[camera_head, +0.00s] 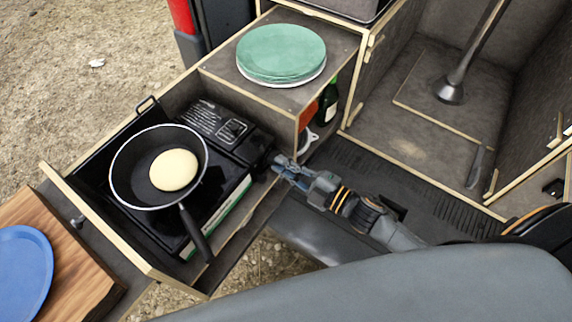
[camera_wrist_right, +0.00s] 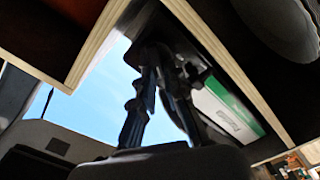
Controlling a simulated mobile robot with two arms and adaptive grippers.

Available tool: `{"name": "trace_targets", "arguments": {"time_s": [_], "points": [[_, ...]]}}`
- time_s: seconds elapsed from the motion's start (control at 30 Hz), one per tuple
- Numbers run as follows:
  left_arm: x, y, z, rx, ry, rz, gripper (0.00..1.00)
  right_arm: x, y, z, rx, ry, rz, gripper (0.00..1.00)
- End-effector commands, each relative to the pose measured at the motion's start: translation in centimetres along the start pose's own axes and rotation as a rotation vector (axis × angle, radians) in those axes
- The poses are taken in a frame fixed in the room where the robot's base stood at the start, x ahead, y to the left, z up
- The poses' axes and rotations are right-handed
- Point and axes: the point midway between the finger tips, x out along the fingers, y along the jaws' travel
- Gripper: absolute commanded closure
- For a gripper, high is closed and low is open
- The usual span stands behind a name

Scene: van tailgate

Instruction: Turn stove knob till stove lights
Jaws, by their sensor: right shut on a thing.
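The black camping stove (camera_head: 236,187) sits in a pulled-out wooden drawer. Its right end faces my right gripper (camera_head: 282,165), whose arm comes in from the right. In the wrist view my right gripper (camera_wrist_right: 166,62) has its fingers close together at the stove's dark front, shut on the stove knob. The knob itself is mostly hidden by the fingertips. A black frying pan (camera_head: 128,181) with a pale pancake (camera_head: 173,169) stands on the stove and covers the burner. No flame is visible. My left gripper is not in view.
The drawer's wooden walls (camera_head: 105,225) surround the stove closely. The pan handle (camera_head: 195,234) sticks out toward the front. Green plates (camera_head: 281,52) rest on the box above, with a bottle (camera_head: 328,102) beneath. A blue plate (camera_head: 22,272) lies on a wooden board (camera_head: 78,268) at left.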

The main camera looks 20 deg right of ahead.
Motion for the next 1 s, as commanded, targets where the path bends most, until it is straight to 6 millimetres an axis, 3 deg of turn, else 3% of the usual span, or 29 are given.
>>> {"name": "trace_targets", "arguments": {"time_s": [1.0], "points": [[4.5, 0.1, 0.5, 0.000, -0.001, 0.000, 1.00, 0.0, -1.5, 0.6, -0.917, 0.002, -0.001, 1.00]]}}
